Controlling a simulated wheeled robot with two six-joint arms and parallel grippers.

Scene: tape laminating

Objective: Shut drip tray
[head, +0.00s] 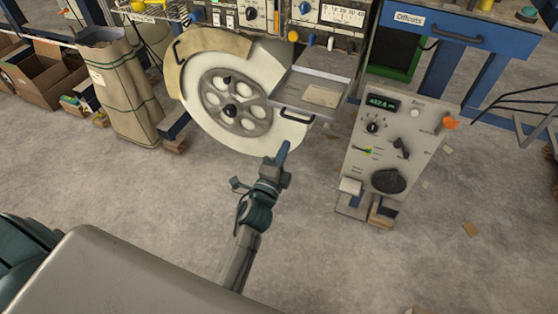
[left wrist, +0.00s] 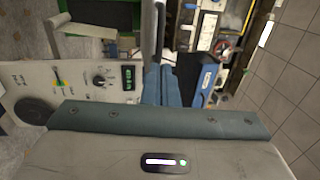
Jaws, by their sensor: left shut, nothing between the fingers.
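The drip tray (head: 313,74) is a shallow grey metal tray. It sticks out from the front of the machine, beside the large wheel, with a beige patch on its floor. Its front wall (head: 292,110) has a dark slot or handle. My left gripper (head: 283,150) is shut and empty, its blue fingers pointing up toward the tray front from just below it in the picture. A small gap shows between them. The left wrist view shows the shut fingers (left wrist: 160,84) near a thin grey upright edge, which I cannot identify for certain. My right gripper is not in view.
A cream wheel guard with a grey spoked wheel (head: 237,105) stands left of the tray. A grey control box (head: 400,150) with dials stands to the right. A blue Offcuts table (head: 455,35) is behind it. The concrete floor in front is mostly clear.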

